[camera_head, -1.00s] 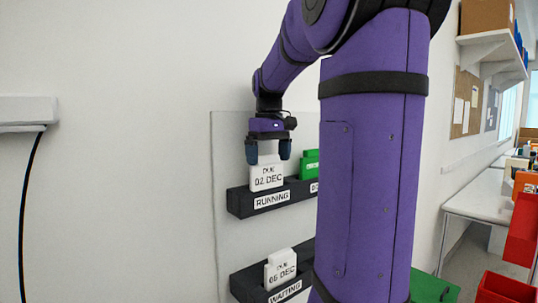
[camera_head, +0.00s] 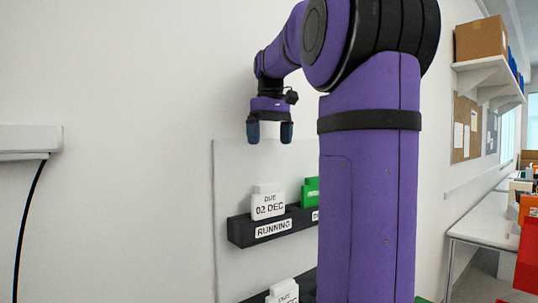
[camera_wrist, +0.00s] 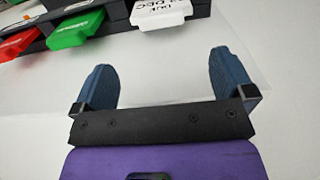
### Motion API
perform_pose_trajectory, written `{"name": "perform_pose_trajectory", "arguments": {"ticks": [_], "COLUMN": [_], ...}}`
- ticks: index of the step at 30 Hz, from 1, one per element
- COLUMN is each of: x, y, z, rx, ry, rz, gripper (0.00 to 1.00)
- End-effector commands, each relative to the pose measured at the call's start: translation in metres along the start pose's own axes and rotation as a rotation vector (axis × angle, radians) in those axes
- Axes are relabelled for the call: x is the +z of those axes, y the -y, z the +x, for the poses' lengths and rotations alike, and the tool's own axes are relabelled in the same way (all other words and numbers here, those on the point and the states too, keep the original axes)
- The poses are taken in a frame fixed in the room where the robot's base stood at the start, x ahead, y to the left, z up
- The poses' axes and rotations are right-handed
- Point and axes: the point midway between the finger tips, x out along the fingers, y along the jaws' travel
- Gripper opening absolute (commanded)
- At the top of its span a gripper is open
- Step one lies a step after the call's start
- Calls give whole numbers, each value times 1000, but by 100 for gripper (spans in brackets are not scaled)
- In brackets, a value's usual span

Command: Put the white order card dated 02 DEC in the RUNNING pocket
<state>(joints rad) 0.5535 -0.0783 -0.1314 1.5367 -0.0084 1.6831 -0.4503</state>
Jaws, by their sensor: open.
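The white card dated 02 DEC (camera_head: 268,204) stands upright in the pocket labelled RUNNING (camera_head: 273,229), on the upper rack on the wall panel. My gripper (camera_head: 270,132) is open and empty, above the card and apart from it. In the wrist view my two blue fingers (camera_wrist: 163,80) are spread with nothing between them. The white card (camera_wrist: 161,13) shows beyond them at the top, with its print upside down.
A green card (camera_head: 311,190) stands right of the white card, partly hidden by my arm. A red card (camera_wrist: 18,43) and a green card (camera_wrist: 76,28) show in the wrist view. Another white card (camera_head: 284,290) is in the lower rack.

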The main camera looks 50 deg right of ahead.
Motion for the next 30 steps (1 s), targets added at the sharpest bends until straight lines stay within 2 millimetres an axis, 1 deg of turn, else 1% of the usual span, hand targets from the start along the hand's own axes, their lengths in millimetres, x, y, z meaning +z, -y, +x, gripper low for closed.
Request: {"name": "perform_pose_trajectory", "arguments": {"ticks": [5,7,8,11,14,15,17,18,20,21,25,27,30], "x": [0,2,3,10,26,34,47,57,72,83,119,137,157], "y": [0,5,9,34,72,89,113,128,148,161,197,210,222], "z": [-3,-2,0,10,29,39,55,66,84,97,140,162,187], "rx": [0,1,2,9,16,18,19,18,15,11,-8,-20,-37], "ry": [0,-6,-11,-45,-100,-126,-166,-192,-232,-258,-340,-378,-420], "rz": [0,-5,-8,-30,-63,-77,-99,-112,-132,-144,-184,-200,-218], "gripper": [100,100,100,100,100,100,100,100,100,100,100,100,100]}}
